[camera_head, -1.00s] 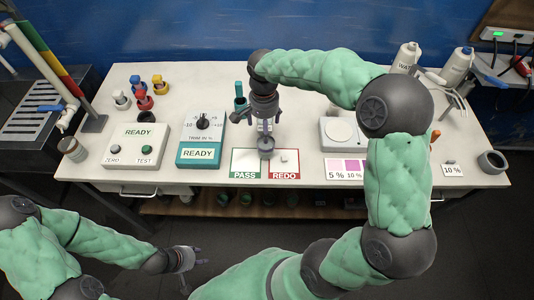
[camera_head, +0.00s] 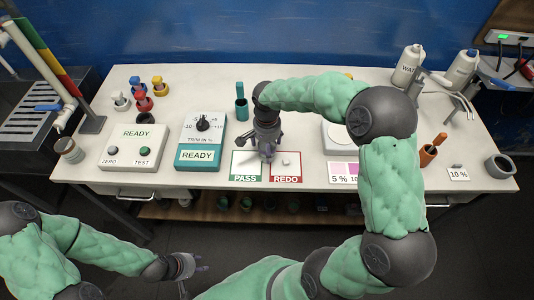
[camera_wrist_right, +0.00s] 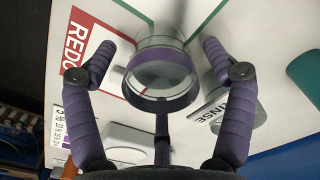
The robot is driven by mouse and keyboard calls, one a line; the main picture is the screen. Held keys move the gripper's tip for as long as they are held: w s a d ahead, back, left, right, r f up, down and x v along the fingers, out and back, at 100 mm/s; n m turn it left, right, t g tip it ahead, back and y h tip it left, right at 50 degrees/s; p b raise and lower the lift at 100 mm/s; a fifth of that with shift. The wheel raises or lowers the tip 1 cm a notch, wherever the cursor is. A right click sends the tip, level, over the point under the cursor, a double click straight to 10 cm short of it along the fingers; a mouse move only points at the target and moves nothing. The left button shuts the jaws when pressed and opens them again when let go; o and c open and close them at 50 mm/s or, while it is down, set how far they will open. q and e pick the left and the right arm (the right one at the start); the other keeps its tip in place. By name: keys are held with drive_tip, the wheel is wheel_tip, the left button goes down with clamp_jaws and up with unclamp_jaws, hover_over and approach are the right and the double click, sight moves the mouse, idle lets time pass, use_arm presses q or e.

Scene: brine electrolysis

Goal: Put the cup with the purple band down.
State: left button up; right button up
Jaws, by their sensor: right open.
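The clear cup with the purple band (camera_wrist_right: 160,74) stands on the PASS/REDO mat (camera_head: 245,169). In the right wrist view it is between the spread fingers of my right gripper (camera_wrist_right: 158,72), with a gap on both sides. In the head view my right gripper (camera_head: 267,152) is over the mat near the line between PASS and REDO and mostly hides the cup. My left gripper (camera_head: 192,277) is low in front of the table, empty, with its fingers apart.
A small white piece (camera_head: 287,161) lies on the REDO side. The trim box (camera_head: 202,142) and a teal holder (camera_head: 241,108) stand left of my right gripper. A scale (camera_head: 337,139) is to the right, partly behind my arm.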

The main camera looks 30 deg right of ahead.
drive_tip(key=c, duration=1.5)
drive_tip(key=shift+r, duration=0.1)
